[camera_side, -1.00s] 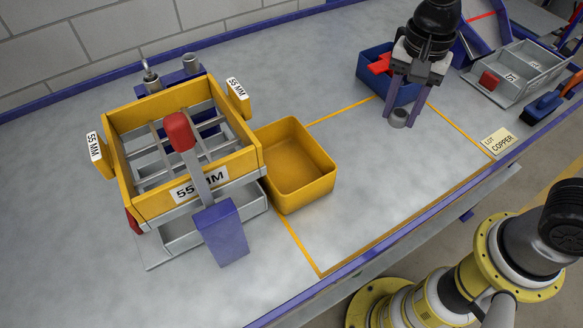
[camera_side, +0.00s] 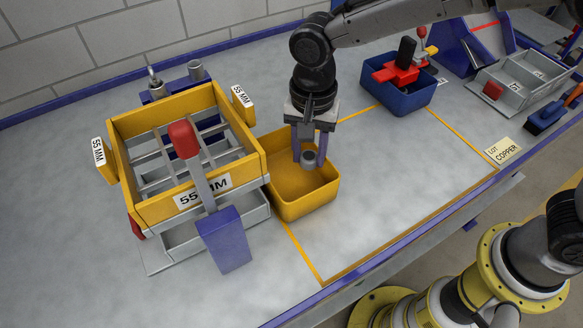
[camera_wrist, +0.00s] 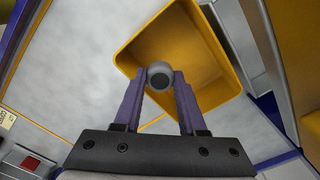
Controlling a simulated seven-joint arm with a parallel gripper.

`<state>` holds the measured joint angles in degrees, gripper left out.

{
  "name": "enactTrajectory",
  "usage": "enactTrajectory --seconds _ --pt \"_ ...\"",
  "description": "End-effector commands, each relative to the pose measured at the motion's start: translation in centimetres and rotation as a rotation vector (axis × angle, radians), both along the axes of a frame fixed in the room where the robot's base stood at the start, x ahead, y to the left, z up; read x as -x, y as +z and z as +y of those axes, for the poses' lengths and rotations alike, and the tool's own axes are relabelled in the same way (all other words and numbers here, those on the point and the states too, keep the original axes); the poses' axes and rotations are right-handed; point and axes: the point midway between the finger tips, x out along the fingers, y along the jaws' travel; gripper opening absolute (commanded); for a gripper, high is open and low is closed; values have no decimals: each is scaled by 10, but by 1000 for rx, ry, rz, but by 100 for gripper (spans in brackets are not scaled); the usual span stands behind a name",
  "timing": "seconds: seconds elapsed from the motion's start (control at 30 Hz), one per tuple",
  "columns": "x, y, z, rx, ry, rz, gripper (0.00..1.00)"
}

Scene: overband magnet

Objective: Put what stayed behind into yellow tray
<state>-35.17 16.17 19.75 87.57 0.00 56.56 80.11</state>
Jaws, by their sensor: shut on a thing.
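My gripper (camera_side: 309,158) is shut on a small grey cylinder (camera_side: 308,157) with a dark round end. It holds the cylinder over the yellow tray (camera_side: 306,208), near the tray's back part as the side view shows it. In the wrist view the cylinder (camera_wrist: 159,75) sits between the two purple fingers, and the yellow tray (camera_wrist: 213,97) lies beyond it. The part of the tray floor that shows is bare. The gripper hides part of the tray's back wall.
The yellow-framed 55 MM grid device (camera_side: 190,190) with a red-knobbed lever (camera_side: 185,140) stands close left of the tray. A blue bin (camera_side: 400,98) holding red items is at the back right. A grey divided tray (camera_side: 525,75) and a LOT COPPER card (camera_side: 503,149) lie farther right.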

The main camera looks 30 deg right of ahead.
Motion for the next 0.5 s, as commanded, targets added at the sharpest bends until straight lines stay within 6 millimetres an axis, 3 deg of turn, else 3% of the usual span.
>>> enactTrajectory --seconds 0.13,0.5 --pt "-16 -24 11 1 0 1 0" --pt "-29 -50 20 1 0 1 0"
